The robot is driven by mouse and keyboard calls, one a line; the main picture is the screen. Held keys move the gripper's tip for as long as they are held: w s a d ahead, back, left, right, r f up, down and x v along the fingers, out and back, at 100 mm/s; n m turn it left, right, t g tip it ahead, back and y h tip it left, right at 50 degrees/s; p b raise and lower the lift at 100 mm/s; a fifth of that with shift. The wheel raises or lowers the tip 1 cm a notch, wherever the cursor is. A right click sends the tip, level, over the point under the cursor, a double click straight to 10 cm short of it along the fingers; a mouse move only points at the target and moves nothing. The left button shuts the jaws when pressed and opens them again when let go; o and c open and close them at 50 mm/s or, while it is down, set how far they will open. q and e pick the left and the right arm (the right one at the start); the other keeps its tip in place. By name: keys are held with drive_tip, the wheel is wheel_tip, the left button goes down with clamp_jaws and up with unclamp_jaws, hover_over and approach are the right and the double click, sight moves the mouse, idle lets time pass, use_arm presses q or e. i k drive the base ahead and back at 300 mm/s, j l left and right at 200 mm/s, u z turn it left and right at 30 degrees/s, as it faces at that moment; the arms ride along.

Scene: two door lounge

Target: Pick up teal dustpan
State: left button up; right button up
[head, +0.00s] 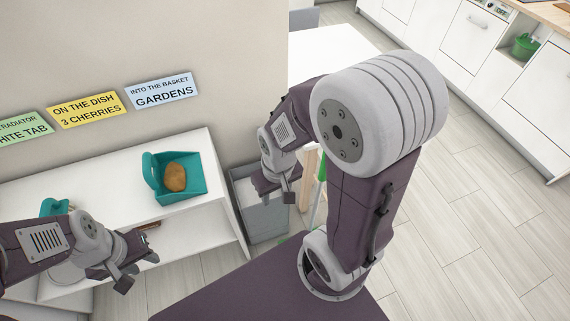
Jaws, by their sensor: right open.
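The teal dustpan (196,187) rests on top of the white shelf unit, with a brown, potato-like lump (175,177) lying in it. My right gripper (277,191) is to the right of the dustpan, apart from it, above a grey bin. It is open and appears empty. My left gripper (138,272) is in front of the shelf at lower left, below the dustpan in the picture. Its fingers are apart with nothing seen between them. Another teal thing (54,206) shows behind my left arm, mostly hidden.
The white shelf unit (110,180) stands against the wall under several coloured signs. A grey bin (262,222) stands at its right end. A green stick-like thing (322,168) is partly hidden by my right arm. A white table (330,48) stands behind. Floor at right is clear.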

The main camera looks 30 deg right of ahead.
sight(179, 176)
drive_tip(key=k+l+z, duration=0.1)
drive_tip(key=k+l, duration=0.15)
drive_tip(key=k+l+z, duration=0.15)
drive_tip(key=l, duration=0.3)
drive_tip(key=k+l+z, duration=0.1)
drive_tip(key=k+l, duration=0.15)
drive_tip(key=l, duration=0.1)
